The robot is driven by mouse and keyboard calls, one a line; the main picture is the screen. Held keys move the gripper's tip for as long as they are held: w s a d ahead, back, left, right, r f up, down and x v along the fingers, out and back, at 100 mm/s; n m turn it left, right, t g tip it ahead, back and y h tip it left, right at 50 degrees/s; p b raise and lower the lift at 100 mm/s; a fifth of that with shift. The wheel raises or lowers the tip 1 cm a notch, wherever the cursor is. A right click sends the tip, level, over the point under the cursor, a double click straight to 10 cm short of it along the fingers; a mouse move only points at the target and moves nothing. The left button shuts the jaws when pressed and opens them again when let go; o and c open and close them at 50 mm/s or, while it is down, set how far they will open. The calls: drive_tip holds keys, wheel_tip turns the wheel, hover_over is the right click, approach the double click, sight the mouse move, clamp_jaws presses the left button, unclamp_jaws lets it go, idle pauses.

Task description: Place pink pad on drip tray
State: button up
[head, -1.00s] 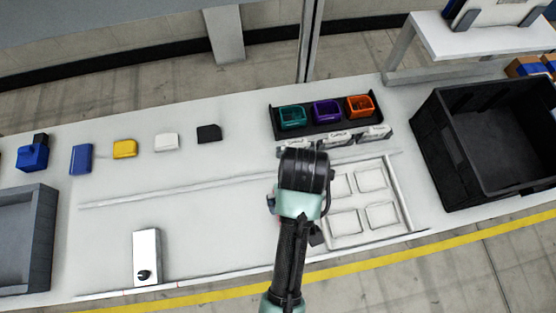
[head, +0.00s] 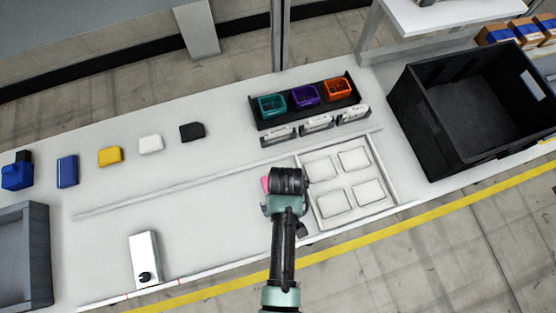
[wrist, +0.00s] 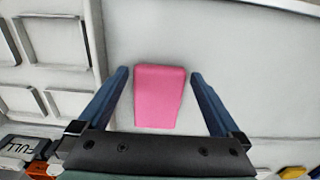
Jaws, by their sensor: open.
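The pink pad (wrist: 158,97) lies flat on the white table in the wrist view. My gripper (wrist: 159,73) is open, with one blue finger on each side of the pad and a gap to each. In the head view only a sliver of the pink pad (head: 265,184) shows left of my wrist, which hides the rest along with my fingers. A white frame with four square recesses (head: 391,181) is just right of my wrist. A grey walled tray (head: 40,255) is at the far left. I cannot tell which one is the drip tray.
A black rack (head: 262,122) holds teal, purple and orange bins behind my gripper, with small labelled holders in front. A large black crate (head: 412,105) stands at right. Several coloured blocks line the back left. A white box (head: 143,255) sits near the front edge.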

drive_tip(key=shift+f, duration=0.65)
drive_tip(key=c, duration=1.2)
